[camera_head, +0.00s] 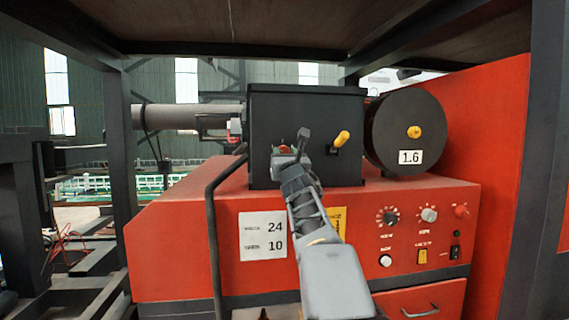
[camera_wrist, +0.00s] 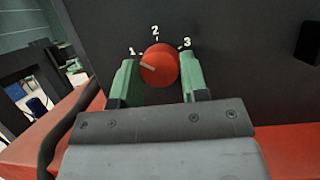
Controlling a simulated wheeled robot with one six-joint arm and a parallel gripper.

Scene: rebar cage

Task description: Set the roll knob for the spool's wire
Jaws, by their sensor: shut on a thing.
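The roll knob (camera_wrist: 160,62) is a round red knob on the front of a black box, with the labels 1, 2 and 3 around its top. Its pale pointer mark faces left, just below the label 1. My gripper (camera_wrist: 158,76) has one green finger on each side of the knob and is shut on it. In the head view, my gripper (camera_head: 287,150) covers much of the knob at the black box (camera_head: 306,103). The spool (camera_head: 405,128) is a black disc at the right with a yellow hub and a white label reading 1.6.
A yellow-tipped lever (camera_head: 341,139) sticks out of the box right of my gripper. The red machine (camera_head: 185,230) below carries a label plate (camera_head: 263,236) reading 24 and 10, plus dials (camera_head: 388,216) and switches. A dark bent bar (camera_head: 211,225) stands left of my arm.

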